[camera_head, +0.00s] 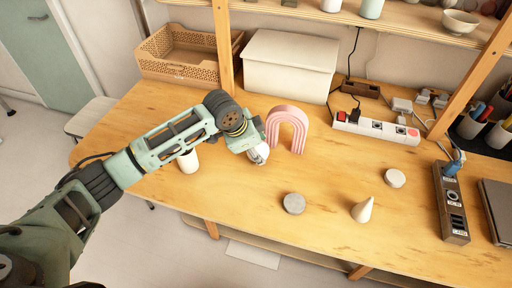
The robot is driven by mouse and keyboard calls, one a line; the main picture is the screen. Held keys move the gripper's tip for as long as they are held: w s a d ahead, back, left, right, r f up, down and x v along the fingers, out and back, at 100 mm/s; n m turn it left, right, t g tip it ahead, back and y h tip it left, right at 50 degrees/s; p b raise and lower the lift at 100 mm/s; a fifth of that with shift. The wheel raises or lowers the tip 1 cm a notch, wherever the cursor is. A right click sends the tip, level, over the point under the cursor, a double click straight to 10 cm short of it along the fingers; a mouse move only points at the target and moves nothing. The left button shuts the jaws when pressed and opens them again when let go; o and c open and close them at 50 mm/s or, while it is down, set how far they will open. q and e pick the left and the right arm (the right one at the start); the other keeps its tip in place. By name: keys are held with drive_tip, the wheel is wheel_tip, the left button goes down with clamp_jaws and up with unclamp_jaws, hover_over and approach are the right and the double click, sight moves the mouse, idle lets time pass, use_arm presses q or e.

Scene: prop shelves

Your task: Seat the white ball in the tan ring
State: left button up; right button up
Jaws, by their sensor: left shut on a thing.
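My left gripper (259,154) reaches in from the left over the middle of the table, pointing down. It is shut on a small whitish thing that looks like the white ball, mostly covered by the fingers. I cannot tell whether it touches the table. I cannot make out a tan ring in this view; the arm hides part of the table. My right gripper is not in view.
A pink arch (273,119) stands just right of my left gripper. A white cylinder (188,162) stands below my arm. A grey disc (294,203), pale cone (362,210) and cream disc (395,178) lie to the right. A power strip (376,128) and white box (290,67) are behind.

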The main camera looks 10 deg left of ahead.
use_arm(q)
drive_tip(key=o, duration=1.3)
drive_tip(key=v, duration=1.2)
drive_tip(key=shift+f, duration=0.1)
